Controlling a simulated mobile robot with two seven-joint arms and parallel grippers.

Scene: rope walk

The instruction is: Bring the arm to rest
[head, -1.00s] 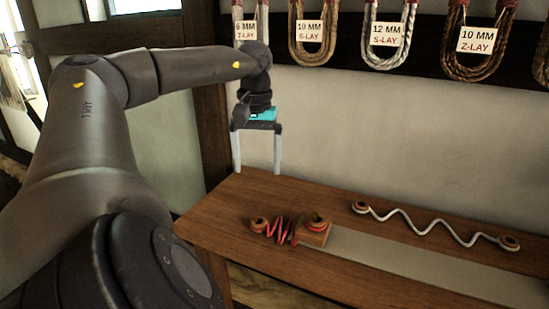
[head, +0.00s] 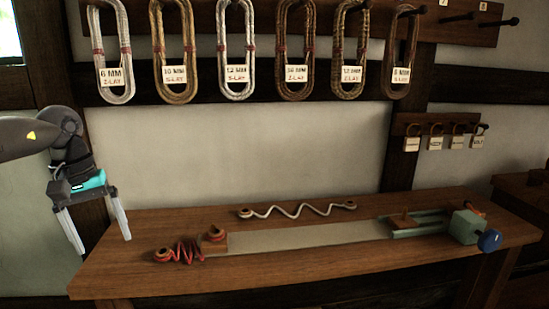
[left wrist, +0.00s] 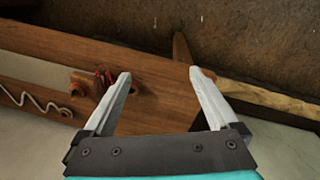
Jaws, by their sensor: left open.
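My left gripper (head: 98,230) hangs at the left end of the wooden bench (head: 130,278) in the head view, its two pale fingers pointing down. It is open, with nothing between the fingers. In the left wrist view the gripper (left wrist: 158,85) shows spread fingers over the bench's bare end and edge. A red coiled cord (head: 185,251) lies on the bench right of the gripper, apart from it. My right gripper is not in view.
A white wavy cord (head: 300,210) lies at the bench's back. A grey strip (head: 310,236) runs to a green vise-like block (head: 465,226) with a blue knob (head: 490,240). Labelled rope coils (head: 237,50) hang above. Small tags (head: 436,143) hang at right.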

